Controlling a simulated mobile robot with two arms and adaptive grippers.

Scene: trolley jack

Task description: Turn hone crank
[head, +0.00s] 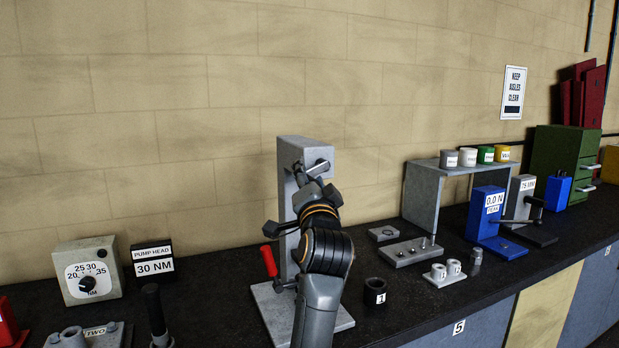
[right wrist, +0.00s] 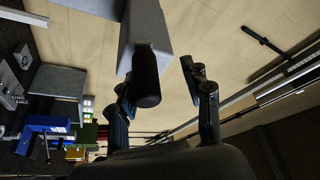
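The hone stand is a tall grey column (head: 287,215) on a pale grey base plate (head: 332,318), standing on the dark bench. A crank part (head: 318,166) shows at the head of the column, partly hidden by my gripper. A red grip (head: 268,262) shows lower, at the column's left. My right gripper (head: 316,184) is in front of the column's upper part. In the right wrist view, my right gripper (right wrist: 160,98) is open, and a dark round handle (right wrist: 147,84) below the grey head (right wrist: 142,32) shows near its left finger. Contact cannot be told. My left gripper is not in view.
A torque dial box (head: 87,272) and a pump head sign (head: 153,262) stand to the left. A small black cup (head: 374,291) sits right of the base. A grey shelf (head: 422,196), a blue gauge (head: 487,216) and a green cabinet (head: 562,160) stand further right.

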